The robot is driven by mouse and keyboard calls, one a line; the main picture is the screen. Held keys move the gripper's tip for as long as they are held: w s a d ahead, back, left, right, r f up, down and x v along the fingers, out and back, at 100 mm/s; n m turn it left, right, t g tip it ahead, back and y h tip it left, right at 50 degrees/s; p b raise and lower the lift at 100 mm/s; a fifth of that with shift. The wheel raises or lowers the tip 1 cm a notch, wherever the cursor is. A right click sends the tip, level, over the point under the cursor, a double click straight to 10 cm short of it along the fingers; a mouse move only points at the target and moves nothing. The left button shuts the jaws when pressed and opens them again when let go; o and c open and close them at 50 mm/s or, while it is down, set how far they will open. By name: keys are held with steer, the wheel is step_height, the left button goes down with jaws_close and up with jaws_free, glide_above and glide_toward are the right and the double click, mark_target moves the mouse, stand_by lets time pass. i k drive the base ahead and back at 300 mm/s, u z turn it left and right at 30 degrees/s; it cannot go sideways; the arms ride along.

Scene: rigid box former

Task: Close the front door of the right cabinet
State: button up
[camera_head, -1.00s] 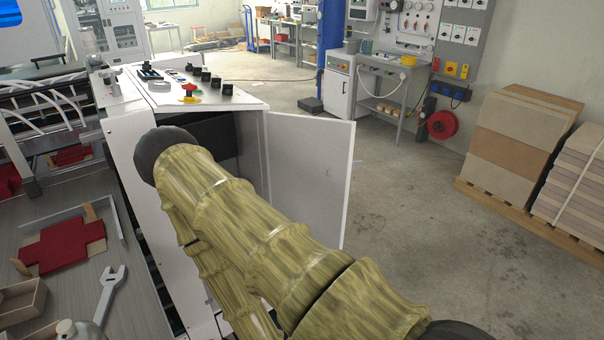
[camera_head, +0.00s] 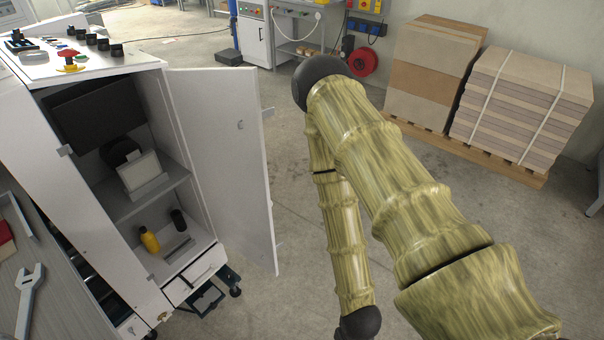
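The right cabinet (camera_head: 192,225) is the white one with a control panel on top, at the left of the view. Its front door (camera_head: 224,150) stands wide open, swung out to the right of the opening. The inside of the cabinet is exposed. A shelf (camera_head: 140,200) carries a white device (camera_head: 142,172), and a yellow bottle (camera_head: 149,240) and a dark cylinder (camera_head: 178,220) stand below. My arm, in a yellow-green cover, is right of the door, apart from it in the picture. My gripper is not in view.
A grey workbench with a wrench (camera_head: 27,300) is at the lower left. Stacked boards on a pallet (camera_head: 480,155) stand at the back right, with a red hose reel (camera_head: 362,62) beyond. Grey floor (camera_head: 285,215) is clear between the door and my arm.

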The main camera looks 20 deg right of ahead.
mark_target(229, 164)
steer(key=z, duration=1.1)
steer(key=i, duration=2.55)
steer(key=u, duration=3.45)
steer(key=k, duration=1.1)
steer(key=z, duration=0.15)
